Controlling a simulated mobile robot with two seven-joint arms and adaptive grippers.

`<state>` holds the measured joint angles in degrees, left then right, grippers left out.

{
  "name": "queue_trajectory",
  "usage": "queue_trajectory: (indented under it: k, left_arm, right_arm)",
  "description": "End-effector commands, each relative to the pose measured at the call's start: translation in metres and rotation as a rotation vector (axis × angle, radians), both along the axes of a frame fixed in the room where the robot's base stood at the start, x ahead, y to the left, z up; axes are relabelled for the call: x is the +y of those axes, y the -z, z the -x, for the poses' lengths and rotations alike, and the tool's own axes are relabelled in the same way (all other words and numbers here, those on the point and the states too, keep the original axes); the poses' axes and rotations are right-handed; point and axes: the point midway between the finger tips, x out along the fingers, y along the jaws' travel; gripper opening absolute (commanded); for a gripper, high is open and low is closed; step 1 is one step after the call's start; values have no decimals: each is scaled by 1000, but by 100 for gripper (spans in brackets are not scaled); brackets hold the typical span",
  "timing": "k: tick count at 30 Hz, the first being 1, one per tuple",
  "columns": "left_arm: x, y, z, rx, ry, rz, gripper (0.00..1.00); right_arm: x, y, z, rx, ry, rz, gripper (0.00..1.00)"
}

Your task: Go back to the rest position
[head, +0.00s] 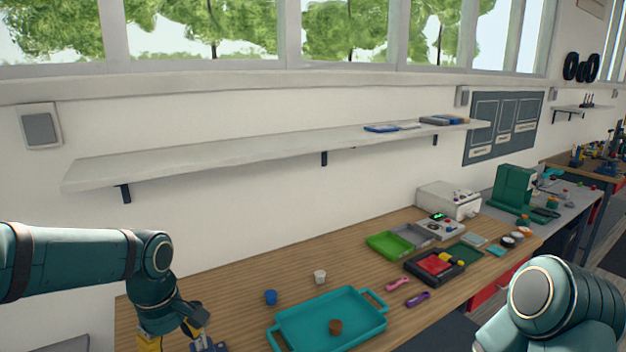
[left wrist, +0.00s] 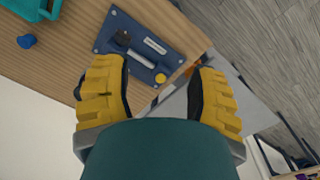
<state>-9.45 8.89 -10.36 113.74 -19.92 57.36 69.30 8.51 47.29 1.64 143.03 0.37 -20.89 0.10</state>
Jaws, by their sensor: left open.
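My left gripper (head: 176,338) is at the bottom left of the head view, over the near left end of the wooden bench, partly cut off by the frame edge. In the left wrist view its two yellow fingers (left wrist: 156,75) are spread wide with nothing between them.
A wall shelf (head: 230,148) runs above.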

Motion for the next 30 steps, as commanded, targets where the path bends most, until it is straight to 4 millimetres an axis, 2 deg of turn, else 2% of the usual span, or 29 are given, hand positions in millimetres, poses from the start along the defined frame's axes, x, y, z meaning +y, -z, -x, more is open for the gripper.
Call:
queue_trajectory:
  k: [1, 5, 8, 9, 12, 16, 18, 22, 25, 30]
  left_arm:
    - [-10, 31, -3, 4, 58, 18, 58]
    - [-39, 101, -7, -23, 229, 81, 58]
    - [-65, 162, -2, -57, 367, 135, 58]
    - [-74, 188, 3, -74, 421, 154, 58]
    - [-97, 246, 18, -123, 543, 196, 58]
    - [-120, 309, 47, -190, 677, 222, 58]
    - [-129, 334, 63, -222, 735, 223, 58]
    - [-138, 363, 85, -266, 813, 209, 58]
    - [-141, 373, 95, -285, 848, 196, 58]
    - [-142, 376, 98, -297, 864, 186, 58]
  right_arm:
    - [0, 8, 0, 0, 0, 1, 47]
    - [1, 20, -1, 1, -1, 2, 47]
    - [1, 30, 0, 4, -2, 3, 47]
    - [1, 35, 0, 5, -2, 3, 47]
    - [2, 45, 2, 9, -4, 4, 47]
    - [3, 59, 2, 12, -5, 6, 47]
    - [3, 65, 2, 13, -6, 7, 47]
    - [3, 72, 3, 13, -7, 8, 47]
    - [3, 74, 3, 14, -8, 8, 47]
    - [3, 74, 3, 14, -8, 8, 47]
